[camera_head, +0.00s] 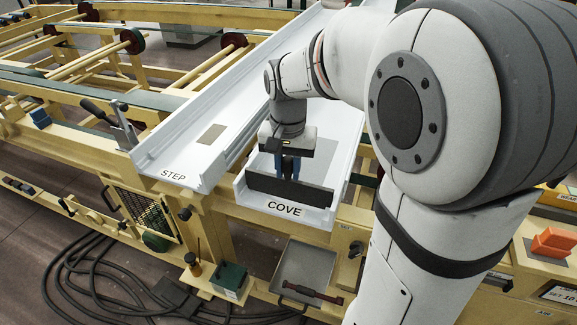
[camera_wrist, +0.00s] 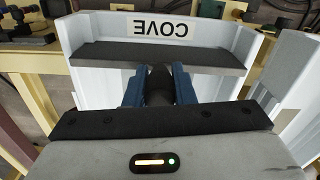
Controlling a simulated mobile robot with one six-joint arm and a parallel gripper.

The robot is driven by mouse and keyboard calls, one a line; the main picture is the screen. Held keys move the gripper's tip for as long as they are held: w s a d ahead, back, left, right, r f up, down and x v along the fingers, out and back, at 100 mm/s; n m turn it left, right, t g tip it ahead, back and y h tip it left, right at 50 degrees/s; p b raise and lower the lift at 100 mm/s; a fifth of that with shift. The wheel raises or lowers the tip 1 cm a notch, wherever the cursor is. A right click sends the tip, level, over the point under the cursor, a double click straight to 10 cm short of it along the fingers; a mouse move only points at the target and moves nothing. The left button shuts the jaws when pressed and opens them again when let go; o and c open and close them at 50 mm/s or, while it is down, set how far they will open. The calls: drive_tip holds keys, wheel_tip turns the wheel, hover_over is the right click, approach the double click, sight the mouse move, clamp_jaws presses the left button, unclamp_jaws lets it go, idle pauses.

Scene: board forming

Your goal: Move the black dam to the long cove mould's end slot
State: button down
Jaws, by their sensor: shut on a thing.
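The white STEP mould (camera_head: 170,176) runs alongside on the left, with a small grey-brown plate (camera_head: 212,134) in it. A lever clamp (camera_head: 118,122) stands at the left. A grey tray (camera_head: 306,270) with a red-handled tool and a green box (camera_head: 230,279) sit below the cove end.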

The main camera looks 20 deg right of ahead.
drive_tip(key=shift+f+b, duration=0.3)
drive_tip(key=shift+f, duration=0.15)
drive_tip(key=c, duration=1.1)
unclamp_jaws()
drive_tip(key=shift+c, duration=0.2)
drive_tip(key=shift+r, duration=0.15)
wheel_tip(320, 180, up, 8)
drive_tip(key=shift+f, duration=0.2)
drive_tip(key=s+d+f+n+t, duration=0.1)
drive_tip(key=s+f+n+t, duration=0.2)
drive_tip(key=s, duration=1.1)
wheel_tip(320, 180, down, 4)
drive_tip(key=shift+f+n, duration=0.2)
drive_tip(key=shift+n, duration=0.9)
